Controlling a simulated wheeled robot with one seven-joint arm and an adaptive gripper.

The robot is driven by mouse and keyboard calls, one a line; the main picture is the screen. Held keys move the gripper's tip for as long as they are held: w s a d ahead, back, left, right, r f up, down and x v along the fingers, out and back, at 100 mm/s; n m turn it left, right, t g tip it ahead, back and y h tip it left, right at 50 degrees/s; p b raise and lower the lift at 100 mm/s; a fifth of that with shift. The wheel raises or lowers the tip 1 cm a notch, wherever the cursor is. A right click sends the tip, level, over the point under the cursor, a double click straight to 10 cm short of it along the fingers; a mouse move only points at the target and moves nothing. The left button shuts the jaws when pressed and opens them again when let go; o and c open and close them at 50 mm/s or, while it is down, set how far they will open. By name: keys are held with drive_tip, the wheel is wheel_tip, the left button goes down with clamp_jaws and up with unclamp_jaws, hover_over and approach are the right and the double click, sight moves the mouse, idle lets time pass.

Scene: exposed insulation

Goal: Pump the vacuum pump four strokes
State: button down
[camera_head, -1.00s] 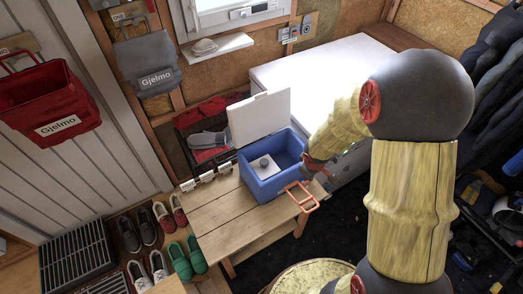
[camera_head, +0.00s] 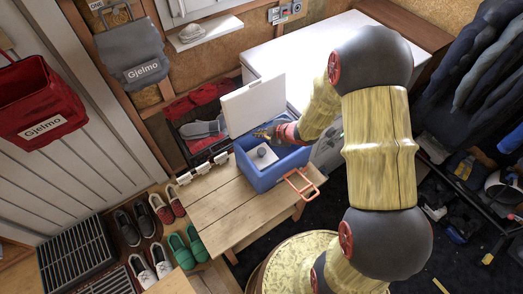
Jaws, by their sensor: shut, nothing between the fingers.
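A blue box (camera_head: 253,176) with its white lid (camera_head: 252,104) raised stands on the wooden bench. Inside it is a light grey block with a small round knob (camera_head: 262,152), which may be the vacuum pump; I cannot tell for sure. An orange-red handle (camera_head: 302,184) sticks out at the box's front right. My gripper (camera_head: 262,133) is shut and empty over the back of the box, just behind and above the knob and in front of the lid. I cannot tell whether it touches anything. The fingertips are small and dark in this view.
The wooden bench (camera_head: 212,207) has bare room left of the box. Small white items (camera_head: 203,170) line its back left edge. A dark crate with red cloth (camera_head: 200,105) is behind. A white chest (camera_head: 300,62) stands behind right. Shoes (camera_head: 180,250) lie on the left.

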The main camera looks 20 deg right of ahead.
sight(259, 151)
wheel_tip(259, 151, down, 9)
drive_tip(key=b, duration=0.7)
drive_tip(key=shift+r+b, duration=0.1)
drive_tip(key=shift+b, duration=0.3)
idle(1.1)
drive_tip(key=shift+f, duration=0.4)
drive_tip(key=shift+f+b, duration=1.35)
drive_tip(key=shift+f, duration=0.2)
idle(1.4)
drive_tip(key=shift+r, duration=0.15)
drive_tip(key=shift+r+p, duration=1.8)
drive_tip(key=shift+r, duration=0.05)
drive_tip(key=shift+r+p, duration=2.2)
drive_tip(key=shift+r, duration=0.25)
